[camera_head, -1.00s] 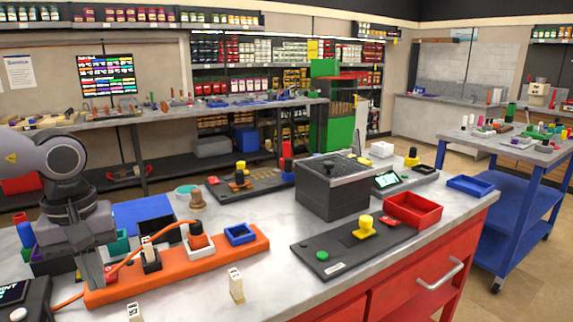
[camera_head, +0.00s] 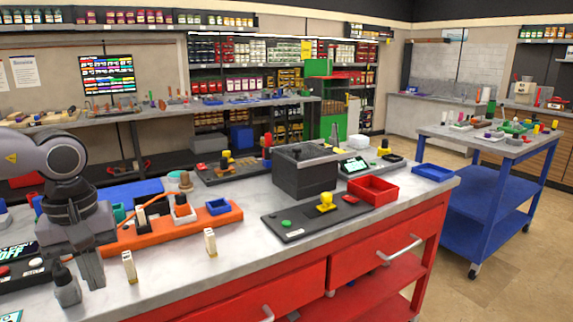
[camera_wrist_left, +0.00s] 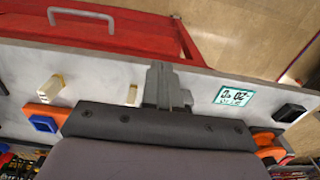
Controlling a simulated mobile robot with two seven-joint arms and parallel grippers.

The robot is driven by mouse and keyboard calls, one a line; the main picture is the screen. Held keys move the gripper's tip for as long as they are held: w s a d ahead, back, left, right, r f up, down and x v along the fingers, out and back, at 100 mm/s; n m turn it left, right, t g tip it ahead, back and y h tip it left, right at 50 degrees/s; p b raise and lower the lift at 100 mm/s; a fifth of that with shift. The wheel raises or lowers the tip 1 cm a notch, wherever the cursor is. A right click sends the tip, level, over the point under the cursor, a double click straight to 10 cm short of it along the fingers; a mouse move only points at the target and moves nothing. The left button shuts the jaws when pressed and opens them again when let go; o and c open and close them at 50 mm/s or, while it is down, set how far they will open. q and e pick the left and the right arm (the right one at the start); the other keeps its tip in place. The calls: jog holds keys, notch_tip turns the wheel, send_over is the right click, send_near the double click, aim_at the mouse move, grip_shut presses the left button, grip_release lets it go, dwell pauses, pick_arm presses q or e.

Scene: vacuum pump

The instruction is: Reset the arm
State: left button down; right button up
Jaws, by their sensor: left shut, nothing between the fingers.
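My left arm comes in from the left in the head view, over the near left part of the white worktop (camera_head: 180,262). Its gripper (camera_head: 92,270) points down, with the fingers together and nothing between them. The wrist view also shows the shut fingers (camera_wrist_left: 165,85) above the worktop near its red front. An orange strip (camera_head: 165,233) lies just right of and behind the gripper. Two small cream blocks stand to the right of the fingers, one nearer the gripper (camera_head: 129,267) and one farther right (camera_head: 210,242). My right gripper is not in view.
A dark grey box (camera_head: 305,175), a black panel with a yellow knob (camera_head: 325,201) and a red tray (camera_head: 373,189) stand farther right. A dark bottle-like object (camera_head: 67,287) is close beside the gripper. A blue cart (camera_head: 490,200) stands at right, with open floor near it.

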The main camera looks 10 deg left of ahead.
pick_arm(q)
jog(key=s+f+m+t+h+p, duration=0.15)
jog(key=f+m+t+h, duration=0.45)
jog(key=m, duration=1.2)
jog(key=s+f+m+t+h, duration=0.15)
jog(key=f+m+t, duration=0.55)
jog(key=f+m, duration=0.8)
jog(key=s+d+f+n+g+y, duration=0.1)
jog(key=s+d+f+n, duration=0.3)
jog(key=n, duration=0.7)
jog(key=s+d+f+n+g+y, duration=0.1)
jog(key=s+d+f+n+y, duration=0.3)
jog(key=d+f+n, duration=0.3)
jog(key=s+d+n, duration=0.1)
jog(key=d+n, duration=0.3)
jog(key=shift+d+f+n+g, duration=0.2)
jog(key=shift+f+n+g, duration=0.1)
jog(key=shift+f+n, duration=0.1)
